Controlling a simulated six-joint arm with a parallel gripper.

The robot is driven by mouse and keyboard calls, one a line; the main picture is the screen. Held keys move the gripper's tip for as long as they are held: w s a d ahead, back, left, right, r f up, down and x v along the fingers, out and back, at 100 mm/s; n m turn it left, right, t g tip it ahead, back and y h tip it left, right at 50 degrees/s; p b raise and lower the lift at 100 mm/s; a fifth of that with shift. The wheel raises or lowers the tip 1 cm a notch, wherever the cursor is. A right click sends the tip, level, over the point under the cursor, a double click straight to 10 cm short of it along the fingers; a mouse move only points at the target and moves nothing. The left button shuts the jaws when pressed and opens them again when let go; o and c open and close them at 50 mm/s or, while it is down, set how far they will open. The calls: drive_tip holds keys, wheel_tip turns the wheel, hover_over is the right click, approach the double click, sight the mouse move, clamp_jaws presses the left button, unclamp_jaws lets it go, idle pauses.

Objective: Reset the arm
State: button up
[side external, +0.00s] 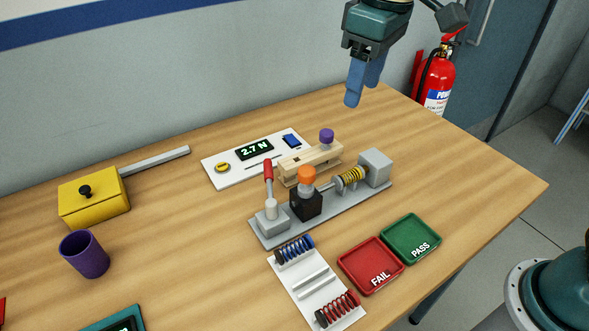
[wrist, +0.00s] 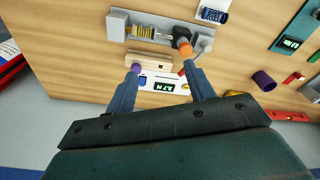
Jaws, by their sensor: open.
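My gripper (side external: 361,94) hangs in the air above the back right of the table, its blue fingers pointing down. It is open and empty; the wrist view (wrist: 162,70) shows a wide gap between the fingers. Below it is a grey test fixture (side external: 330,211) with a yellow spring (side external: 348,179), an orange knob (side external: 306,174) and a red-handled lever (side external: 268,170). Behind the fixture lie a wooden block (side external: 305,160) with a purple knob and a white panel (side external: 225,172) reading 2.7 N. My gripper touches none of these.
A white rack (side external: 312,283) holds a blue and a red spring. The red FAIL tray (side external: 362,262) and green PASS tray (side external: 408,235) look empty. A yellow box (side external: 93,200) and purple cup (side external: 84,254) stand left. The table's right side is clear.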

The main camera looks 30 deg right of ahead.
drive_tip(key=s+d+f+m+t, duration=0.2)
drive_tip(key=s+d, duration=0.6)
drive_tip(key=s, duration=0.1)
drive_tip(key=s+d+f+m+t, duration=0.2)
drive_tip(key=s+d, duration=0.6)
drive_tip(key=s, duration=0.2)
drive_tip(key=shift+d+m+t, duration=0.25)
drive_tip(key=shift+m+t, duration=0.05)
drive_tip(key=shift+m, duration=0.1)
idle(0.7)
